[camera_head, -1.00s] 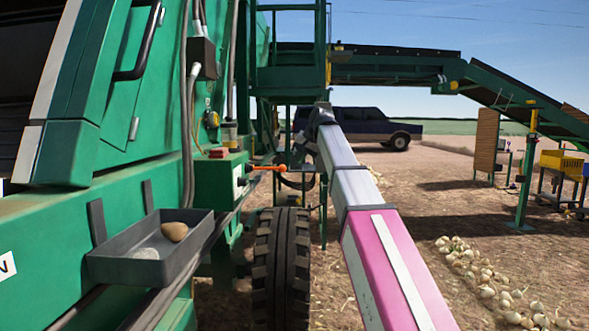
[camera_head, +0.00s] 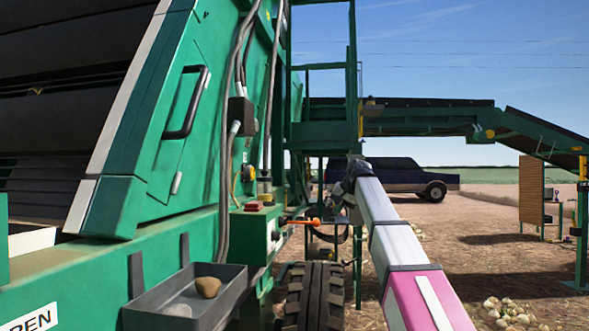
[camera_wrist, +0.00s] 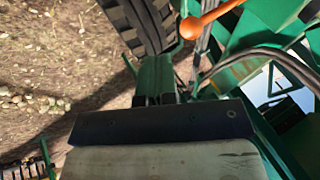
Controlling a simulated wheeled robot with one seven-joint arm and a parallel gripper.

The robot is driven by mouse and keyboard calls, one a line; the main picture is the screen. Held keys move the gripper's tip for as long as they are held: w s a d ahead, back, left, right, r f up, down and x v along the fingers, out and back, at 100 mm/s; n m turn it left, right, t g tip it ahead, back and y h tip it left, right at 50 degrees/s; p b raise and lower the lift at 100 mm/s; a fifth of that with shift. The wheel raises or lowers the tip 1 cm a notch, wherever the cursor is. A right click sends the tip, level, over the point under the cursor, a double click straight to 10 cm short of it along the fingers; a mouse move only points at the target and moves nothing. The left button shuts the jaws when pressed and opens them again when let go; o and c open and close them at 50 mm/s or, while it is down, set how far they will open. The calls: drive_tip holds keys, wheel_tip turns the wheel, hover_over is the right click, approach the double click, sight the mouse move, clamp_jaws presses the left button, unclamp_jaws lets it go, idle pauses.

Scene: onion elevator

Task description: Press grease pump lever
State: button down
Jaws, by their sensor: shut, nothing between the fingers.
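The grease pump lever (camera_head: 301,221) is an orange handle with a ball end. It sticks out to the right from the green box on the machine's side. In the wrist view the orange lever (camera_wrist: 209,17) shows at the top, its ball towards the left. My gripper (camera_wrist: 155,65) is shut and empty, pointing towards the tyre, with the lever ball apart from it, ahead and to the right in that view. In the head view my arm reaches forward to just right of the lever; the fingertips are too small to make out there.
A black tyre (camera_head: 316,295) stands below the lever. A grey tray (camera_head: 232,293) with stones is fixed to the machine at front left. Hoses and a red block (camera_head: 253,206) are near the lever. Onions (camera_head: 508,312) lie on open soil to the right.

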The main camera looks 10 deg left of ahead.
idle(0.5)
wheel_tip(320, 180, up, 10)
drive_tip(key=n+h, duration=0.1)
drive_tip(key=h, duration=0.3)
hover_over(318, 221)
drive_tip(key=s+d, duration=0.1)
drive_tip(key=s, duration=0.3)
drive_tip(key=shift+s+r, duration=0.25)
drive_tip(key=shift+r, duration=0.15)
drive_tip(key=shift+f, duration=0.15)
drive_tip(key=x, duration=0.9)
drive_tip(key=s+x, duration=0.1)
drive_tip(key=x, duration=0.3)
drive_tip(key=shift+w+f, duration=0.2)
drive_tip(key=shift+f, duration=0.35)
drive_tip(key=shift+f, duration=0.1)
